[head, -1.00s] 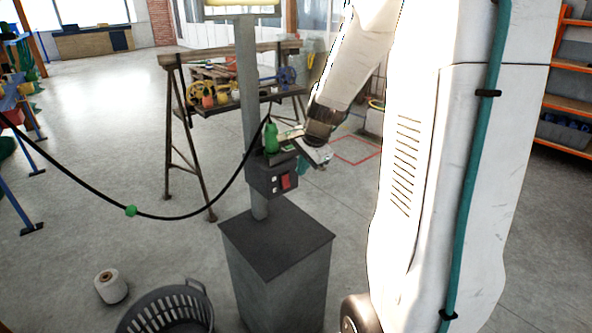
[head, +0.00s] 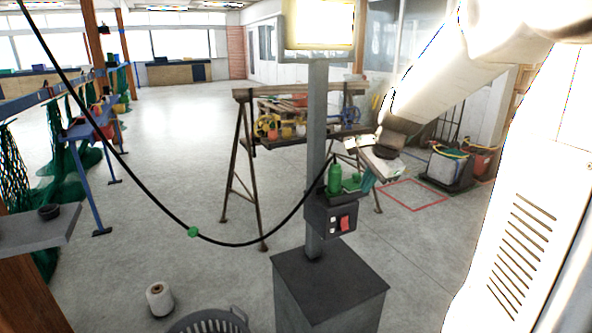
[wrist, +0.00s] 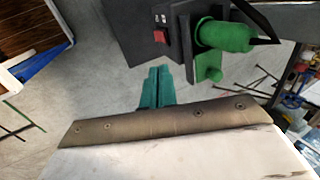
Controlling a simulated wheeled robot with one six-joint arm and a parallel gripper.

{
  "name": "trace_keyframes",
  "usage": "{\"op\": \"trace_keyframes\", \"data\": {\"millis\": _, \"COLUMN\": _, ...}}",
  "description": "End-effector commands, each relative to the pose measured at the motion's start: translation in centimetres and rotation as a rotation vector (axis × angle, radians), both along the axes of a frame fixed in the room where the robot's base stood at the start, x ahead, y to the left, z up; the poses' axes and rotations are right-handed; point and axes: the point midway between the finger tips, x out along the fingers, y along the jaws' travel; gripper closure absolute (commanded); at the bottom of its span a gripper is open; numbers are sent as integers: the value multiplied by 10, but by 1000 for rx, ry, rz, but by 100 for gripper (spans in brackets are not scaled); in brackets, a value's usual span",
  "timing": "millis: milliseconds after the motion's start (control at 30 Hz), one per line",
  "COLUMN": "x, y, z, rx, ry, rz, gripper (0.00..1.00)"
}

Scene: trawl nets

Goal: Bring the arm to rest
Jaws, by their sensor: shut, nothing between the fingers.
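My gripper (head: 368,181) is at the end of my white arm, to the right of the grey post in the head view. In the wrist view its two teal fingers (wrist: 155,88) are together with nothing between them. A dark control box (head: 332,218) with a red switch is fixed to the post, and a green bottle-shaped piece (head: 335,180) stands on it. In the wrist view the green piece (wrist: 225,36) is to the right of my fingers, apart from them.
The post rises from a dark grey pedestal (head: 330,285). A black cable (head: 160,208) with a green bead hangs across to the left. A trestle (head: 240,160) with coloured gear stands behind. A white spool (head: 159,298) and a grey basket (head: 208,322) are on the floor.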

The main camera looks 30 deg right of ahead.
Motion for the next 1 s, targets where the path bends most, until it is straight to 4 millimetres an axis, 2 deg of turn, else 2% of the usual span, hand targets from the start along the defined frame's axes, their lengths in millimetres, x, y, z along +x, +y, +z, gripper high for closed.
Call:
{"op": "trace_keyframes", "data": {"millis": 233, "x": -2, "y": 1, "z": -1, "rx": -10, "ry": 8, "rz": 43, "gripper": 100}}
{"op": "trace_keyframes", "data": {"millis": 333, "x": -15, "y": 9, "z": -11, "rx": -22, "ry": 62, "rz": 159, "gripper": 100}}
{"op": "trace_keyframes", "data": {"millis": 367, "x": -23, "y": 13, "z": -14, "rx": -24, "ry": 87, "rz": 208, "gripper": 100}}
{"op": "trace_keyframes", "data": {"millis": 467, "x": -57, "y": 43, "z": -15, "rx": -53, "ry": 155, "rz": 428, "gripper": 100}}
{"op": "trace_keyframes", "data": {"millis": 667, "x": -119, "y": 110, "z": -4, "rx": -126, "ry": 239, "rz": 856, "gripper": 100}}
{"op": "trace_keyframes", "data": {"millis": 800, "x": -171, "y": 154, "z": 3, "rx": -198, "ry": 278, "rz": 1158, "gripper": 100}}
{"op": "trace_keyframes", "data": {"millis": 900, "x": -205, "y": 177, "z": 6, "rx": -258, "ry": 291, "rz": 1338, "gripper": 100}}
{"op": "trace_keyframes", "data": {"millis": 1000, "x": -228, "y": 193, "z": 8, "rx": -313, "ry": 283, "rz": 1447, "gripper": 100}}
